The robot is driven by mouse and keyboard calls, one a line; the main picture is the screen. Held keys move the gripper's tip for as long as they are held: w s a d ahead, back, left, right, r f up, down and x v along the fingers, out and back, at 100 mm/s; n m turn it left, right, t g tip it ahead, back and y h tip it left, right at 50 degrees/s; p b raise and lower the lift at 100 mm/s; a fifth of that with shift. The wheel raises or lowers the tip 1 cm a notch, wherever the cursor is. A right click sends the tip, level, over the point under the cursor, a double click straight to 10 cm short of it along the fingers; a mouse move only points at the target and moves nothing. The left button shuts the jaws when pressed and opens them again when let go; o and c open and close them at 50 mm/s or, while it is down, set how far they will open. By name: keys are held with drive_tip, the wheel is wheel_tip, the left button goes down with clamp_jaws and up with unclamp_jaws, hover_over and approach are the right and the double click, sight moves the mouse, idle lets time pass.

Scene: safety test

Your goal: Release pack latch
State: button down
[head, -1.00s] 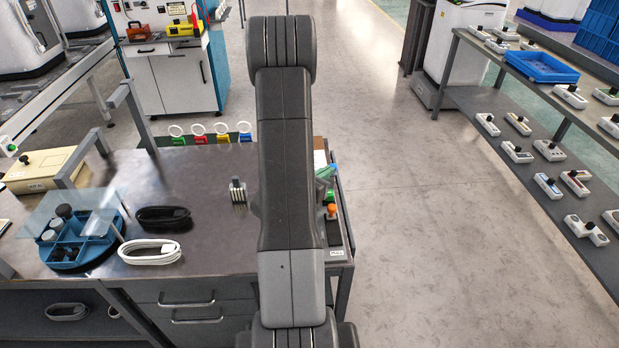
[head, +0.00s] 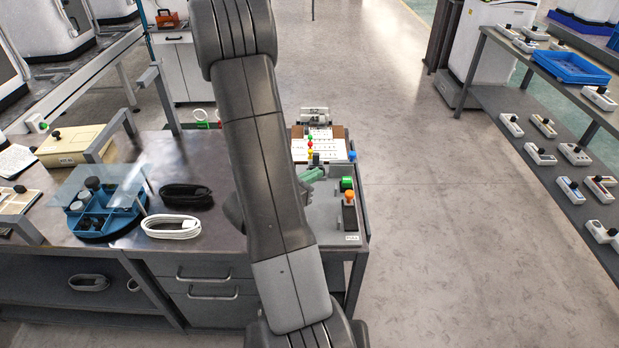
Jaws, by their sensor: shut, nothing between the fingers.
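My arm crosses the middle of the head view and hides part of the bench (head: 160,148). My gripper is not clearly visible; the arm's links cover where it would be. A grey panel (head: 322,222) lies at the bench's right end. A pale green piece (head: 312,174) shows just right of the arm, partly hidden. I cannot tell which part is the pack latch.
A clipboard with paper (head: 336,145) lies behind the panel. Black cable (head: 186,194), white cable (head: 170,227) and a blue tray (head: 100,217) under a clear sheet sit left of the arm. Open floor (head: 430,220) separates the bench from the right shelves (head: 500,95).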

drive_tip(key=shift+s+a+r, duration=0.1)
drive_tip(key=shift+s+a, duration=0.25)
drive_tip(key=shift+s, duration=0.05)
drive_tip(key=shift+w+d, duration=0.1)
idle(0.3)
